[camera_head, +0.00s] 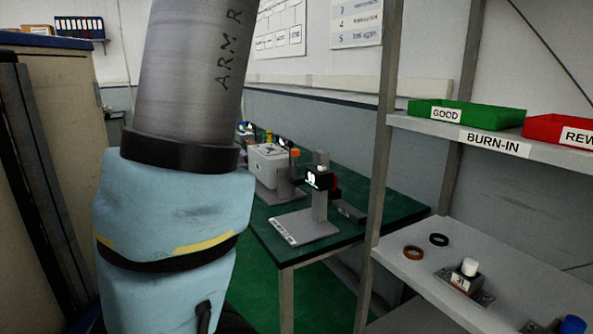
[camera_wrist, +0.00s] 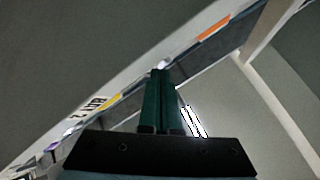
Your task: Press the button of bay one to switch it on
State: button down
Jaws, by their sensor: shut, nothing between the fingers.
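In the wrist view my gripper (camera_wrist: 160,73) has its two dark green fingers together, with nothing between them. Just past the fingertips is a small pale rounded spot (camera_wrist: 164,64) on the edge of a long grey strip. I cannot tell whether the fingers touch it, or whether it is the button of bay one. A tilted label (camera_wrist: 90,108) with dark letters, hard to read, lies at left beside a yellow strip (camera_wrist: 113,102). An orange strip (camera_wrist: 214,27) lies at upper right. In the head view my arm fills the left and my gripper is out of sight.
In the head view a rack at right holds a green GOOD tray (camera_head: 466,114) and a red tray (camera_head: 562,130) above a BURN-IN label (camera_head: 494,143). Rings and a small fixture (camera_head: 467,281) stand on its lower shelf. A green-topped bench (camera_head: 283,242) carries several devices.

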jog(key=shift+w+d, duration=0.15)
jog(key=shift+d, duration=0.1)
dwell(0.3)
jog(key=shift+a, duration=0.1)
jog(key=shift+s+a+b, duration=0.45)
jog(key=shift+a+b, duration=0.25)
jog(key=shift+b, duration=0.2)
jog(key=s+a+b, duration=0.3)
jog(key=a+b, duration=0.1)
jog(key=a, duration=0.1)
jog(key=shift+a+b, duration=0.15)
jog(key=shift+b, duration=0.2)
